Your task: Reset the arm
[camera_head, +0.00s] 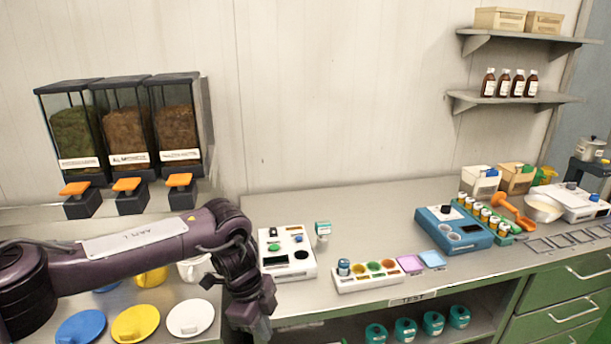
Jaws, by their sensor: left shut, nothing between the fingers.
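My left arm comes in from the left and reaches across the counter in front of the dispensers. Its gripper (262,328) points down at the lower middle of the view, at the counter's front edge. The gripper is shut and empty, apart from the white device (285,262) to its right. My arm partly hides a white mug (194,270) and a yellow cup (152,278). My right gripper is not in view.
Blue (80,327), yellow (135,323) and white (189,318) lids lie below my arm. Three dispensers (128,130) hang behind it. A white cup rack (368,285) and a blue device (455,232) stand to the right. The rear middle counter (370,215) is clear.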

